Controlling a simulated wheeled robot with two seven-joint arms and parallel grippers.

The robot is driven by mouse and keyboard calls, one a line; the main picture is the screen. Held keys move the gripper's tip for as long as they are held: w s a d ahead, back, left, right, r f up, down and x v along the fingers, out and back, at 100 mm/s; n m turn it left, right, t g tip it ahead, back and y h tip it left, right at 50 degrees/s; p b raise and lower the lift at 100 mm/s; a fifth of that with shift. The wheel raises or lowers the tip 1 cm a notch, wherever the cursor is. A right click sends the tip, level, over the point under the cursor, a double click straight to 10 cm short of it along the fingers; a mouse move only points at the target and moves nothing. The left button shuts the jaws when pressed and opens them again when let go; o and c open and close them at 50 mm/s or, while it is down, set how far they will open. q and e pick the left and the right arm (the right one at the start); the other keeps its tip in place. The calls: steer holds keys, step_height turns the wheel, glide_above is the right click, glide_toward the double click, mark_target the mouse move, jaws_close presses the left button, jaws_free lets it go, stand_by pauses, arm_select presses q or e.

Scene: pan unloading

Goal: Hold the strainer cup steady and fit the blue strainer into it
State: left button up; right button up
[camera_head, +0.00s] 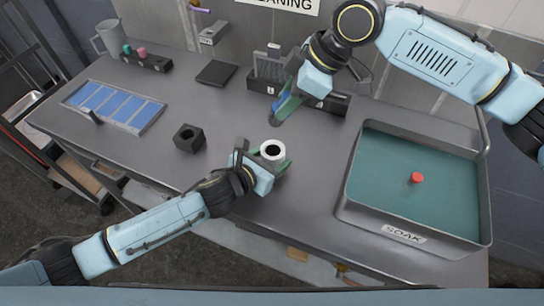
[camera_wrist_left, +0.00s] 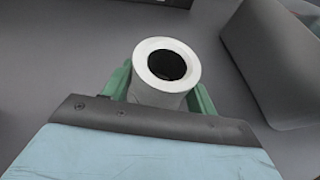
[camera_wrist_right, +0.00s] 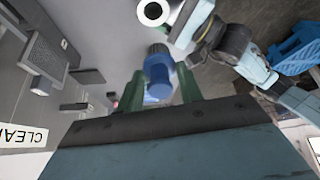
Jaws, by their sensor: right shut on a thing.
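The strainer cup (camera_head: 272,151), a white ring-topped cylinder with a dark hole, is upright between the green fingers of my left gripper (camera_head: 270,158). In the left wrist view its rim (camera_wrist_left: 147,55) faces up and the fingers lie along both sides; I cannot tell whether they press on it. My right gripper (camera_head: 285,106) is shut on the blue strainer (camera_wrist_right: 158,88), whose greyish end points away from the fingers. In the right wrist view the cup's white ring (camera_wrist_right: 153,12) is beyond the strainer, apart from it. In the head view, the strainer is mostly hidden by the gripper.
The SOAK basin (camera_head: 345,190) with a red piece (camera_head: 416,178) stands at right. A black block (camera_head: 189,138) sits left of my left gripper. A blue-celled tray (camera_head: 72,101) lies at left. Dark bins (camera_head: 335,104) stand behind my right gripper. The table's front edge is close.

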mark_target(274, 125)
arm_select(q)
steer(key=c, duration=0.6)
arm_select(e)
steer(key=a+f+n+h, duration=0.1)
steer(key=f+n+g+h, duration=0.1)
steer(key=n, duration=0.1)
steer(key=shift+w+a+f, duration=0.1)
steer(key=shift+w+a, duration=0.1)
steer(key=shift+a, duration=0.2)
steer(key=n+h, duration=0.1)
steer(key=a+f+n+h, duration=0.1)
steer(key=n, duration=0.1)
steer(key=shift+f, duration=0.1)
steer(key=shift+d+f, duration=0.1)
steer(key=shift+f, duration=2.05)
